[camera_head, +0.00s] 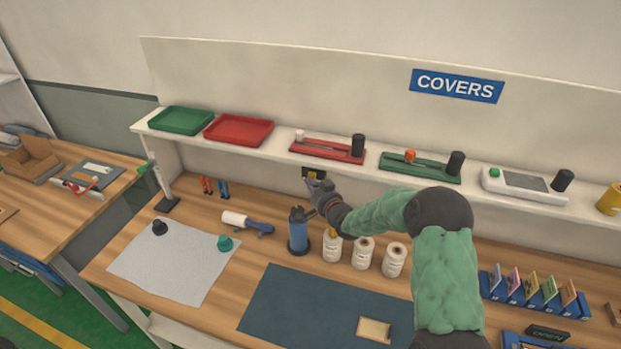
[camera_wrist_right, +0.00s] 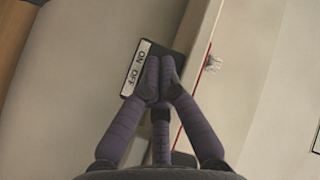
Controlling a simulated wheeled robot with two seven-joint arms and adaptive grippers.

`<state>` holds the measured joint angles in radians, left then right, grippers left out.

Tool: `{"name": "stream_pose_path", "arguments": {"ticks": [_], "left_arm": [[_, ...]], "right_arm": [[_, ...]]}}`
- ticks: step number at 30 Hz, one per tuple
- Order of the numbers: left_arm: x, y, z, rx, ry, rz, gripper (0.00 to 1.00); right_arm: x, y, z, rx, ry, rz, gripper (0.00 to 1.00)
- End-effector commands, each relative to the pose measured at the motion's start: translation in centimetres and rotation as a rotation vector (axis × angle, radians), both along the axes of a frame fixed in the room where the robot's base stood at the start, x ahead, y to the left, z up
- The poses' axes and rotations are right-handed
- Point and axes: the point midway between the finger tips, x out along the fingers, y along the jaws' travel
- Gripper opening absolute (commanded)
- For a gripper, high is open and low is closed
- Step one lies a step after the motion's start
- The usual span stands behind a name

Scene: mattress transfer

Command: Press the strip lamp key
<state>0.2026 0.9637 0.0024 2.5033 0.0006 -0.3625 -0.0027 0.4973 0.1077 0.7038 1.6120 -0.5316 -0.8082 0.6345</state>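The strip lamp key is on a small dark switch box (camera_head: 310,171) under the front of the shelf in the head view. In the right wrist view its white label strip (camera_wrist_right: 136,68) reads ON and OFF. My right gripper (camera_head: 313,184) is right at the box, reaching up from the bench. In the wrist view its fingertips (camera_wrist_right: 160,82) are together with nothing between them, and they cover part of the dark box face. I cannot tell whether they touch the key. My left gripper is not in view.
The shelf (camera_head: 275,149) above carries green and red trays and several devices. Below my right arm, a blue dispenser (camera_head: 298,232) and white spools (camera_head: 362,253) stand on the bench. A grey cloth (camera_head: 175,265) and a dark mat (camera_head: 300,307) lie in front.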

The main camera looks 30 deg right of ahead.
Motion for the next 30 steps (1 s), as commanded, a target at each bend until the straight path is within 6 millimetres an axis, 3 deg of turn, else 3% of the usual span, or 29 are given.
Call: {"name": "stream_pose_path", "arguments": {"ticks": [30], "left_arm": [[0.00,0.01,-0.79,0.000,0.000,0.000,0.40]], "right_arm": [[0.60,-0.75,0.05,0.000,-0.001,-0.001,0.00]]}}
